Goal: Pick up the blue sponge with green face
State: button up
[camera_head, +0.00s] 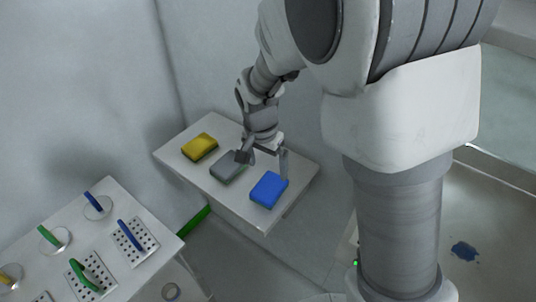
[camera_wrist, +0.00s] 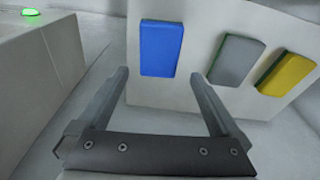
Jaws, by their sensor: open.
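The blue sponge (camera_head: 268,190) lies blue side up near the front right end of a small white table (camera_head: 238,204). In the wrist view the blue sponge (camera_wrist: 161,50) is ahead of the fingertips, between their lines, with a thin green edge showing. Most of its green face is hidden. My gripper (camera_head: 264,159) is open and empty above the table, just behind the blue sponge and near the grey one. Both fingers of my gripper (camera_wrist: 159,78) show apart in the wrist view, with nothing between them.
A grey sponge (camera_head: 229,168) and a yellow sponge (camera_head: 200,146), both with green undersides, lie left of the blue one. A second table (camera_head: 167,262) at lower left holds discs and perforated plates with coloured handles. Walls stand behind the tables. A blue stain (camera_head: 464,251) marks the floor.

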aim_at(269, 185)
jog(key=f, duration=0.8)
jog(key=shift+w+d, duration=0.2)
jog(key=shift+w, duration=0.05)
jog(key=c, duration=1.1)
jog(key=shift+o, duration=0.2)
jog(key=shift+r, duration=0.1)
jog(key=shift+r, duration=0.5)
jog(key=r, duration=0.2)
jog(key=d+r, duration=0.1)
jog(key=shift+s+d+r, duration=0.1)
jog(key=shift+d+r, duration=0.05)
jog(key=shift+r, duration=0.2)
jog(key=s+d+r, duration=0.2)
jog(key=d+r, duration=0.4)
jog(key=d, duration=0.4)
jog(key=shift+s, duration=0.2)
jog(key=shift+d, duration=0.1)
